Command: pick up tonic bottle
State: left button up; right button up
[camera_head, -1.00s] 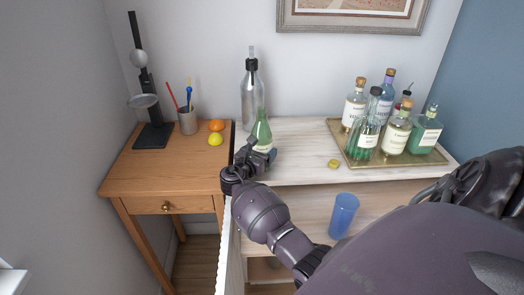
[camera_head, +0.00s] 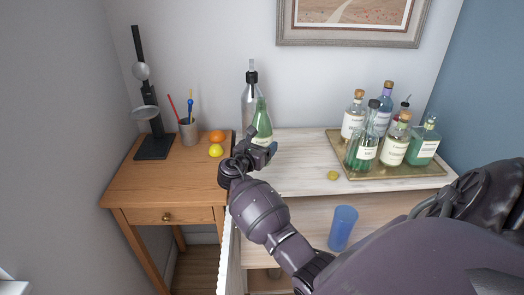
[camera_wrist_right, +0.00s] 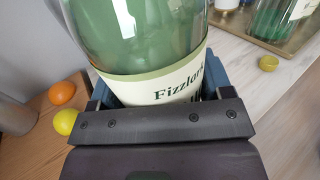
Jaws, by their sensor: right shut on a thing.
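The tonic bottle (camera_head: 263,121) is green glass with a pale label, upright near the left end of the pale wooden top. It fills the upper middle of the right wrist view (camera_wrist_right: 150,35), where part of its label reads "Fizzlor". My right gripper (camera_head: 260,153) is shut on the bottle's label area, with a finger on each side. The bottle's base is hidden behind the gripper, so its gap to the surface cannot be seen. My left gripper is not in view.
A metallic bottle (camera_head: 247,105) stands close behind. A brass tray (camera_head: 400,171) with several bottles is at right; a yellow cap (camera_head: 333,175) lies before it. An orange (camera_head: 216,136) and lemon (camera_head: 215,151) lie on the left desk (camera_head: 150,187). A blue cup (camera_head: 342,228) stands lower down.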

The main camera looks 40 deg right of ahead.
aim_at(259, 110)
notch_tip(259, 110, up, 6)
jog(key=shift+r+p, duration=0.25)
jog(key=shift+p, duration=0.1)
jog(key=shift+r, duration=1.4)
jog(key=shift+r+p, duration=0.3)
jog(key=shift+r, duration=1.4)
jog(key=shift+r, duration=0.1)
jog(key=shift+s, duration=0.1)
